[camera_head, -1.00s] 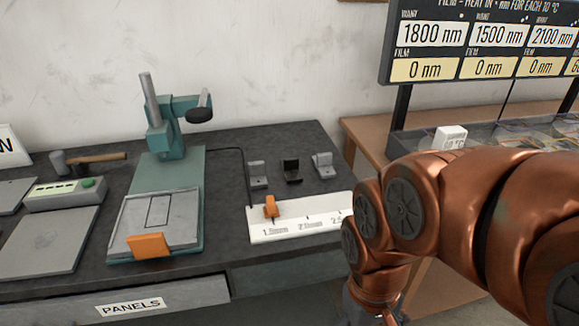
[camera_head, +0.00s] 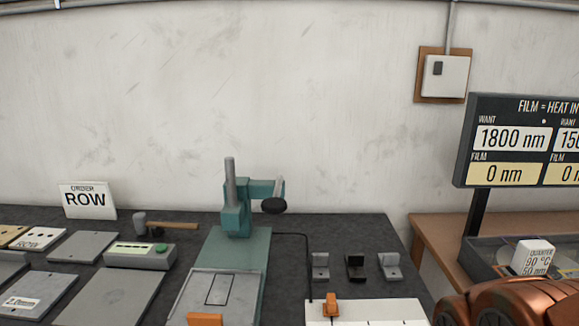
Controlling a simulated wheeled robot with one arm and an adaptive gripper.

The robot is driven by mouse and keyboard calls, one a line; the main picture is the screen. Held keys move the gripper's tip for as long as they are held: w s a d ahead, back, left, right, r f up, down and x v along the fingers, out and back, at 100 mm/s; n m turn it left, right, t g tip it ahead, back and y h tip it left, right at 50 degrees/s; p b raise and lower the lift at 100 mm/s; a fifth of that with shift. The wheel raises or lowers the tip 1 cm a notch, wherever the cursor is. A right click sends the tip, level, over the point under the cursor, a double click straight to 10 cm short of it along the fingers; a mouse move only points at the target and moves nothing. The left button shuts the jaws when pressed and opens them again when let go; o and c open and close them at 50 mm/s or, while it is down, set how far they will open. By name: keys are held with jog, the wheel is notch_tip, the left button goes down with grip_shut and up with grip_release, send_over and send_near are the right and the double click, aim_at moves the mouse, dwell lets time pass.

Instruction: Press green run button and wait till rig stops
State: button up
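The green run button (camera_head: 161,247) sits on the right end of a pale grey-green control box (camera_head: 139,256) on the dark bench. The box has a light display strip on its top. To its right stands the teal rig (camera_head: 237,219) with a grey post, a side arm and a dark knob. A grey plate with a marked rectangle (camera_head: 218,290) and an orange block (camera_head: 205,319) lie on its base. Only part of my copper arm shows at the bottom right. My gripper is out of view.
A hammer (camera_head: 171,225) lies behind the box. An "ORDER ROW" sign (camera_head: 87,200) and grey panels (camera_head: 83,247) are at the left. Small clamps (camera_head: 355,266) and a white scale strip (camera_head: 366,311) are right of the rig. A film display board (camera_head: 515,140) stands at the right.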

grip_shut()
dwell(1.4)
